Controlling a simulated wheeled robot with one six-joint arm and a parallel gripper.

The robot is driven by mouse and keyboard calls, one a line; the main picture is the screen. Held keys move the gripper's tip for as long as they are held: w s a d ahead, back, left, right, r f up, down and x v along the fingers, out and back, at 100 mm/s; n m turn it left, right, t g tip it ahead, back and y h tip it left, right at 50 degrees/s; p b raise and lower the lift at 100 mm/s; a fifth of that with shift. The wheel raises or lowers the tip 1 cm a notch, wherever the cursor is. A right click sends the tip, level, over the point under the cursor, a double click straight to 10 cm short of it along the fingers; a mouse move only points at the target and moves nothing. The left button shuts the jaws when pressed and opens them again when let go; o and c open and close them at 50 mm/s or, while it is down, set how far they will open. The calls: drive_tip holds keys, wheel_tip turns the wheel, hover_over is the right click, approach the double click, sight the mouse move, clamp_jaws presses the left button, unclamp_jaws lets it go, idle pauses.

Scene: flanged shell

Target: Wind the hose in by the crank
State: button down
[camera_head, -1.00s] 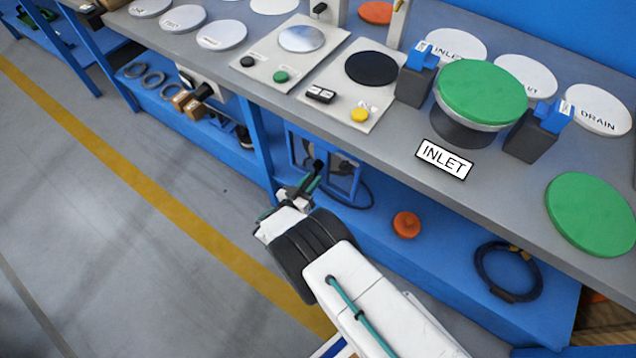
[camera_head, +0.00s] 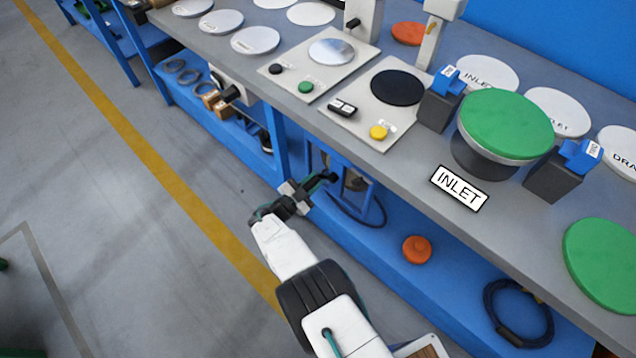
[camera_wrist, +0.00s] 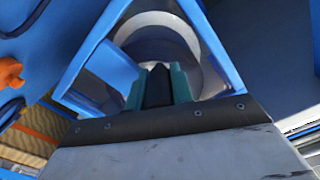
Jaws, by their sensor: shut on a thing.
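The hose reel is a grey drum in a blue frame (camera_head: 371,185) under the bench, partly hidden by my gripper. In the wrist view the pale round drum (camera_wrist: 150,22) lies straight beyond my fingers, between blue frame bars. My gripper (camera_head: 324,180) is at the reel's left front side, its teal fingers shut on the black crank handle (camera_wrist: 158,84). The rest of the crank is mostly hidden. A dark hose (camera_head: 362,222) curves out below the reel along the blue lower shelf. How much hose is on the drum is unclear.
The grey bench top (camera_head: 400,165) overhangs the reel. An orange knob-shaped part (camera_head: 416,249) and a dark coiled ring (camera_head: 519,312) lie on the shelf to the right. Small brown boxes (camera_head: 219,106) stand on the shelf at left.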

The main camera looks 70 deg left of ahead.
drive_tip(key=shift+a+r+m, duration=0.3)
drive_tip(key=shift+a+r, duration=0.05)
drive_tip(key=shift+r, duration=0.2)
drive_tip(key=c, duration=1.2)
unclamp_jaws()
drive_tip(key=shift+c, duration=0.2)
drive_tip(key=shift+d+f, duration=0.1)
drive_tip(key=shift+f, duration=0.1)
drive_tip(key=shift+d+f, duration=0.1)
